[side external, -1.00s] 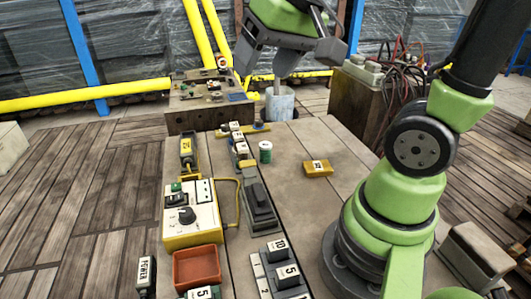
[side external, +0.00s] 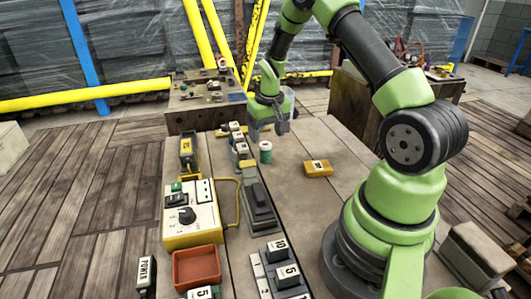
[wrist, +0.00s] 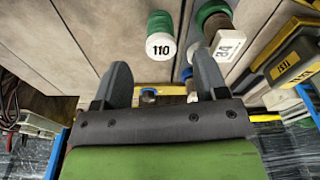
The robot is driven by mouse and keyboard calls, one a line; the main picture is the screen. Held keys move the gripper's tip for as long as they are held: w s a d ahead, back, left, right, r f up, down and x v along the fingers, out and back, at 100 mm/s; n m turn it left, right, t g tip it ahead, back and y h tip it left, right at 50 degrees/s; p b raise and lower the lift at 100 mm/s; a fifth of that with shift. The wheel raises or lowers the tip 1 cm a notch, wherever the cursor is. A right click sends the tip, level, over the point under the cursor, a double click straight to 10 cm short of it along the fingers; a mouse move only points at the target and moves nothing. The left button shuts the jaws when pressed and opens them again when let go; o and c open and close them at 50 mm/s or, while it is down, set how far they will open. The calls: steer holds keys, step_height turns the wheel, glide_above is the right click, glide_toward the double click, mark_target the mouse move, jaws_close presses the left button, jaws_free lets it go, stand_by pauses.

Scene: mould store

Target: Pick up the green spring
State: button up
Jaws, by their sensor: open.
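A short green cylinder, which I take to be the green spring (side external: 265,153), stands upright on the table. In the wrist view, the green spring (wrist: 160,22) has a pale end marked 110 and lies beyond the fingertips, between their lines. Whether it is coiled is too small to tell. My gripper (side external: 269,130) is open and empty, behind and above the spring in the side view. Its two fingers show apart in the wrist view (wrist: 161,72), not touching the spring.
Numbered blocks (side external: 240,149) stand close left of the spring. A yellow tester (side external: 187,152) and a control box (side external: 191,212) are farther left.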

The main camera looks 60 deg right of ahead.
mark_target(266, 144)
steer(key=f, duration=0.6)
steer(key=shift+w+d+f, duration=0.2)
steer(key=shift+w+f, duration=0.05)
steer(key=shift+w, duration=0.15)
steer(key=c, duration=1)
